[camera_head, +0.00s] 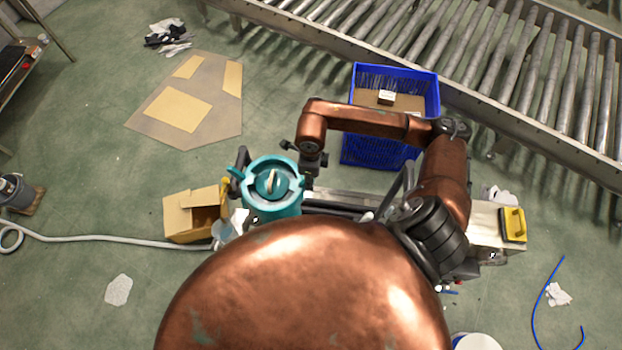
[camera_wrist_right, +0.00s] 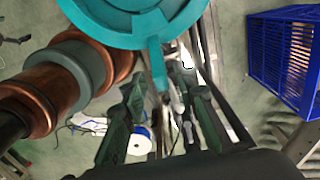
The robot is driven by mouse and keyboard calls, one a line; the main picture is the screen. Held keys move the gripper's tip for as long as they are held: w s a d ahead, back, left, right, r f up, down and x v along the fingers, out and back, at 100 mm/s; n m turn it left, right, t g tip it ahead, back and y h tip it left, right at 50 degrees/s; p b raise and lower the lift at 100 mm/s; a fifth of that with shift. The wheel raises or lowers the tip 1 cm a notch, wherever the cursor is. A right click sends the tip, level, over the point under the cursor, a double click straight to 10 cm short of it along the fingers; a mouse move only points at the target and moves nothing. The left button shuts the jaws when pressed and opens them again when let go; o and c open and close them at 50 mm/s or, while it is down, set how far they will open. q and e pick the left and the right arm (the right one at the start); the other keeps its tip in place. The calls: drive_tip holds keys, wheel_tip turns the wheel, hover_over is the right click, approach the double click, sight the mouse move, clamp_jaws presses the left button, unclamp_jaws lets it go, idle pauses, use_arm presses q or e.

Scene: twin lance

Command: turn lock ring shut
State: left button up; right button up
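A teal vessel (camera_head: 285,209) with a round teal lock ring (camera_head: 291,176) on top stands in the middle of the head view. The ring has a lug on its left and a pale raised piece at its centre. In the right wrist view the ring (camera_wrist_right: 140,32) fills the top, and a teal lug (camera_wrist_right: 157,68) points down from it. My right gripper (camera_head: 313,170) is at the ring's right side. In its wrist view the dark fingers (camera_wrist_right: 165,108) stand apart, with the lug's end between them and gaps at both sides.
A blue crate (camera_head: 360,150) stands behind my right arm and shows in the wrist view. A roller conveyor (camera_head: 440,45) crosses the back. An open cardboard box (camera_head: 183,212) and a pale hose (camera_head: 100,240) lie left of the vessel.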

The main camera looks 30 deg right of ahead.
wheel_tip(320, 180, up, 11)
drive_tip(key=shift+r, duration=0.2)
idle(0.6)
